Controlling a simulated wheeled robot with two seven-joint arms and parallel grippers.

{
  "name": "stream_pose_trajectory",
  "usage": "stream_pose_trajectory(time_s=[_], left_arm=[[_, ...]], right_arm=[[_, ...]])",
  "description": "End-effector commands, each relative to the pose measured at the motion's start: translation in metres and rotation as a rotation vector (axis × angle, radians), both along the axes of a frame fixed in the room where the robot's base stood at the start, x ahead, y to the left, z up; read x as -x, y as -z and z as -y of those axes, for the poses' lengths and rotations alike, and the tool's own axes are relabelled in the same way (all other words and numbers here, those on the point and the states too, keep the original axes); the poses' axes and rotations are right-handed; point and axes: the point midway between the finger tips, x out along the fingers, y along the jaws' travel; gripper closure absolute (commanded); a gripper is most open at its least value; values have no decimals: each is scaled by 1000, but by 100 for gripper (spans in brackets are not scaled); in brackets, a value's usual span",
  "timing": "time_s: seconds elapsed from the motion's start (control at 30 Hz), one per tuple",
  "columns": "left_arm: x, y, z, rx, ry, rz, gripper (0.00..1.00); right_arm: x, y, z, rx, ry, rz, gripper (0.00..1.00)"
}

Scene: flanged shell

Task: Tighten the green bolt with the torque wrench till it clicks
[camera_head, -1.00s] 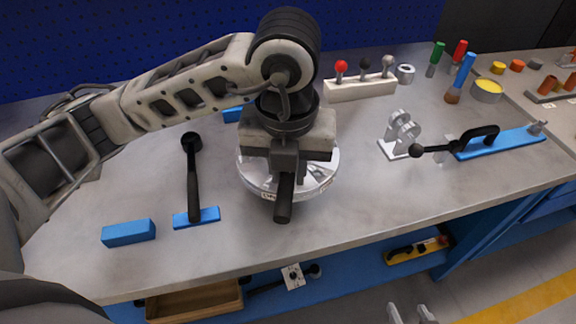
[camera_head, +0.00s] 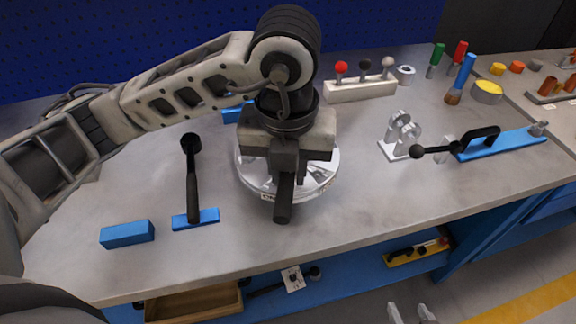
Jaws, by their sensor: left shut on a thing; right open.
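The round silver flanged shell (camera_head: 326,178) sits on the bench, largely covered by my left arm. My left gripper (camera_head: 284,172) is over the shell, pointing down, shut on a black handle (camera_head: 284,204) that sticks out towards the bench's front. This looks like the torque wrench; its head is hidden under the gripper. The green bolt is not visible; the gripper and wrist cover much of the shell's top. My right gripper (camera_head: 411,313) shows only as two grey fingertips, apart and empty, at the bottom edge, in front of the bench.
Another black long-handled tool (camera_head: 192,180) rests on a blue block (camera_head: 205,217); an empty blue block (camera_head: 127,234) lies left of it.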

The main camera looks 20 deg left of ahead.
Motion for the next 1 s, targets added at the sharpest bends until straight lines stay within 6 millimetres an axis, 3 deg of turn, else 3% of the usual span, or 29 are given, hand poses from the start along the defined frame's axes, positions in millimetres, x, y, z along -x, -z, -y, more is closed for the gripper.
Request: stream_pose_trajectory(time_s=[0.47,1.0], left_arm=[[-1,-1,0,1,-1,4,100],[-1,12,0,1,-1,4,100]], right_arm=[[6,7,2,10,-7,-13,55],[4,19,0,4,-4,-6,55]])
